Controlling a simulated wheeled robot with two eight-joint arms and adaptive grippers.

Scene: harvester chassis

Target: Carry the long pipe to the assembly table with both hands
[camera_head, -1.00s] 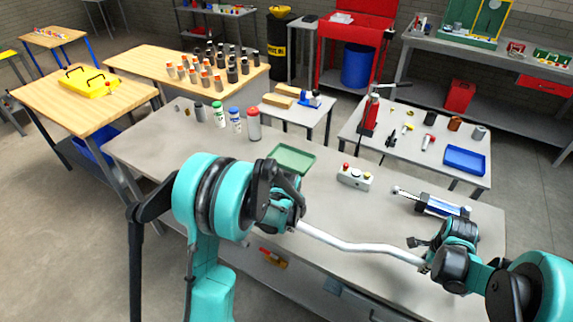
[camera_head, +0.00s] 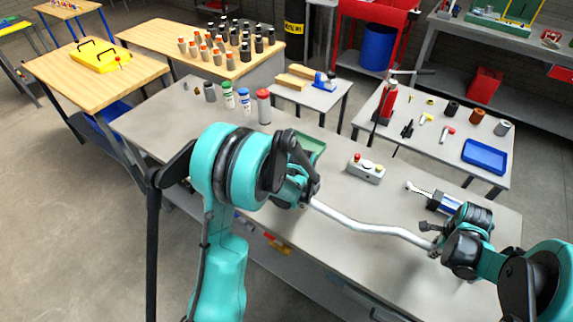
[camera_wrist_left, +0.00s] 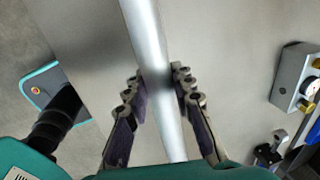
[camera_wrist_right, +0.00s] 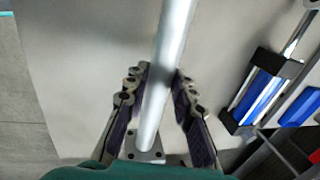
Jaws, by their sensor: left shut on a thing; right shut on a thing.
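The long pipe (camera_head: 372,226) is a silvery tube with a slight bend, held between my two grippers above the grey table (camera_head: 150,128). In the left wrist view the pipe (camera_wrist_left: 150,50) runs between the fingers of my left gripper (camera_wrist_left: 160,85), which is shut on it. In the right wrist view the pipe (camera_wrist_right: 172,45) passes between the fingers of my right gripper (camera_wrist_right: 160,85), also shut on it, near a flanged end. In the head view my right gripper (camera_head: 436,243) is at the pipe's right end. My left gripper's fingertips are mostly hidden there by my arm.
A side table with a blue tray (camera_head: 484,156) is behind at right. A wooden table holds a yellow case (camera_head: 100,56).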

